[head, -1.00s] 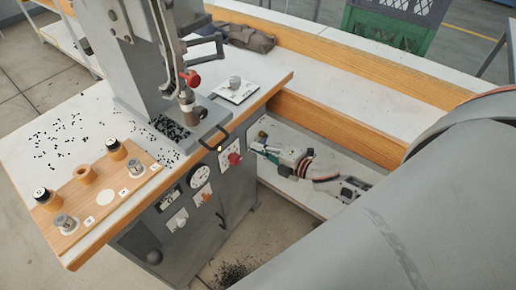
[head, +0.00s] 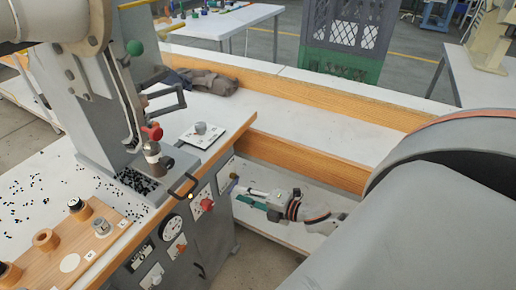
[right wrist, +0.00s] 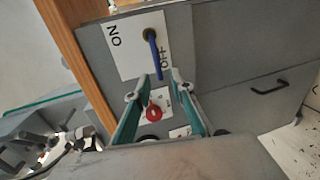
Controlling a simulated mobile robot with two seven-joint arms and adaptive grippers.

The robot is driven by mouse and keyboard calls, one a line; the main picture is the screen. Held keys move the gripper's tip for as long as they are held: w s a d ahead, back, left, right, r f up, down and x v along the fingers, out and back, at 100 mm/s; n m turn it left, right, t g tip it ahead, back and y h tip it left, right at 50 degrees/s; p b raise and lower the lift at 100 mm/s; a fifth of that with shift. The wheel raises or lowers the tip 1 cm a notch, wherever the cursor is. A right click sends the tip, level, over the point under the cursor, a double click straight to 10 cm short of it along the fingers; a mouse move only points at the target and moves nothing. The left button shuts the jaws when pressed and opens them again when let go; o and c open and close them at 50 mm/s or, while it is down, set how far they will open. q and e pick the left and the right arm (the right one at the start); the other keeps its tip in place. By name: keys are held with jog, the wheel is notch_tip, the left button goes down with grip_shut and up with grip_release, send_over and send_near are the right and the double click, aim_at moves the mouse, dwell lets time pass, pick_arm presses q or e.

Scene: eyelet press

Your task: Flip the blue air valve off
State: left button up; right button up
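The blue air valve lever (right wrist: 154,55) stands out from its white ON/OFF plate (right wrist: 128,62) on the press cabinet, pointing down from its pivot in the right wrist view. It lies against the OFF lettering and far from ON; its depth is hard to judge. In the head view the blue valve (head: 234,177) is small, just beyond my right gripper's fingertips. My left gripper is not in view.
A red knob (head: 207,204) sits on the cabinet front near my right gripper; it also shows between the fingers in the wrist view (right wrist: 153,112). A gauge (head: 171,229) is further left. A wooden-edged bench (head: 310,163) stands behind my right gripper. Black eyelets lie on the press table.

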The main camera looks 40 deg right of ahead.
jog(key=v, duration=0.7)
dwell(0.4)
jog(key=s+a+f+m+g+h, duration=0.1)
jog(key=s+a+f+m+g, duration=0.1)
jog(key=s+a+f+m, duration=0.3)
jog(key=s+a+f+m+g+h, duration=0.1)
jog(key=s+a+f+m, duration=0.4)
jog(key=a+m, duration=0.7)
jog(key=shift+s+a+f+m+g+h+p, duration=0.25)
jog(key=shift+f+m+g+h+p, duration=0.25)
jog(key=shift+g, duration=0.2)
jog(key=shift+d, duration=0.1)
